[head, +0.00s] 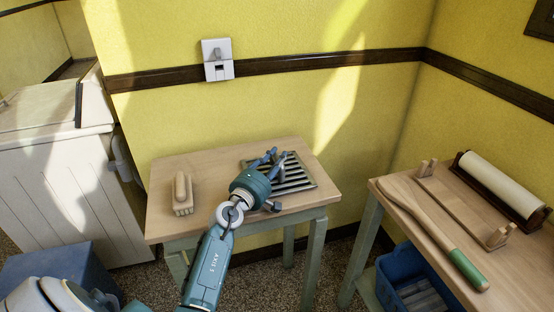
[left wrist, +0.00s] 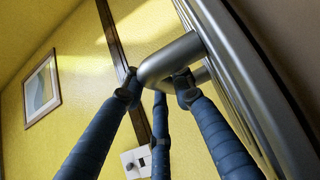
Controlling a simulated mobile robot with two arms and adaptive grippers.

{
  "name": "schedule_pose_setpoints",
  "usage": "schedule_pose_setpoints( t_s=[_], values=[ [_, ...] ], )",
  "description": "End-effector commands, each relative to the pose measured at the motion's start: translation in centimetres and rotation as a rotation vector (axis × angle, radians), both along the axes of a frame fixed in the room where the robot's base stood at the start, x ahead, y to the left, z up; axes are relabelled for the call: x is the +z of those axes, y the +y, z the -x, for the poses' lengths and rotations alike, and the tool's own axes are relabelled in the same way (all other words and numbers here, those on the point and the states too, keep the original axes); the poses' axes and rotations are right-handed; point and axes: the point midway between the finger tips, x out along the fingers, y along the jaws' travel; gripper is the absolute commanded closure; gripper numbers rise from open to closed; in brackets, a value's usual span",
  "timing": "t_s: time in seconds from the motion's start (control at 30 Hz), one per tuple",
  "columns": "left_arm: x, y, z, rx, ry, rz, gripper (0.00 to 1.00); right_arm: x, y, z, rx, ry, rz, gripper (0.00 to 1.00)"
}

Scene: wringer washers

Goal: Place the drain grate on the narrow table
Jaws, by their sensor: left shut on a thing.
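The drain grate (head: 297,176), a square grey metal frame with parallel bars, is over the right half of a small wooden table (head: 220,218). It looks flat on or very close to the top; I cannot tell if it touches. In the left wrist view, the blue fingers (left wrist: 158,88) close around a rounded metal end of the grate (left wrist: 175,58), with more bars at the right. My right gripper is not in view.
A wooden scrubbing brush (head: 182,195) lies on the table's left side. A second table (head: 505,287) at right carries a green-ended paddle (head: 430,225), a wooden rack (head: 465,208) and a roller (head: 500,185). A blue crate (head: 415,285) stands below. A white washer (head: 65,170) is left.

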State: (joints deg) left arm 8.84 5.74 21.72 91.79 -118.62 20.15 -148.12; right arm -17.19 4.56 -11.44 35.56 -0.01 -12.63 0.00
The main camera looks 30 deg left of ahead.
Motion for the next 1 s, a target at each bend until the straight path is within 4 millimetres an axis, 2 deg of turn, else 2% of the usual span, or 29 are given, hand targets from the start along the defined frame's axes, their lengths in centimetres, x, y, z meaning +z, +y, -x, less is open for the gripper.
schedule_pose_setpoints(
  t_s=[0.03,0.07,0.13,0.17,0.5,0.57,1.0],
  values=[
    [-0.1,0.1,0.0,0.001,-0.004,-0.001,1.00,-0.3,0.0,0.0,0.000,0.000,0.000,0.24],
    [-0.2,0.0,0.0,0.000,0.000,-0.001,0.72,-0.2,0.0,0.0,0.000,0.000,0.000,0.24],
    [-0.2,0.0,0.0,0.000,0.000,0.000,0.58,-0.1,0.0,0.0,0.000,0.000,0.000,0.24],
    [-0.2,0.0,0.0,0.000,0.000,0.000,0.56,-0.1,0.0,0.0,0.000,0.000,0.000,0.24],
    [0.3,0.0,0.0,0.000,0.000,0.001,0.56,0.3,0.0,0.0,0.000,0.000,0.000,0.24],
    [-0.1,-0.1,0.7,0.000,0.002,-0.001,0.56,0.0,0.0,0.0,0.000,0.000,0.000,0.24],
    [-0.4,-0.8,9.4,-0.001,0.002,-0.002,0.56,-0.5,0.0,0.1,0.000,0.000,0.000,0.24]
  ],
)
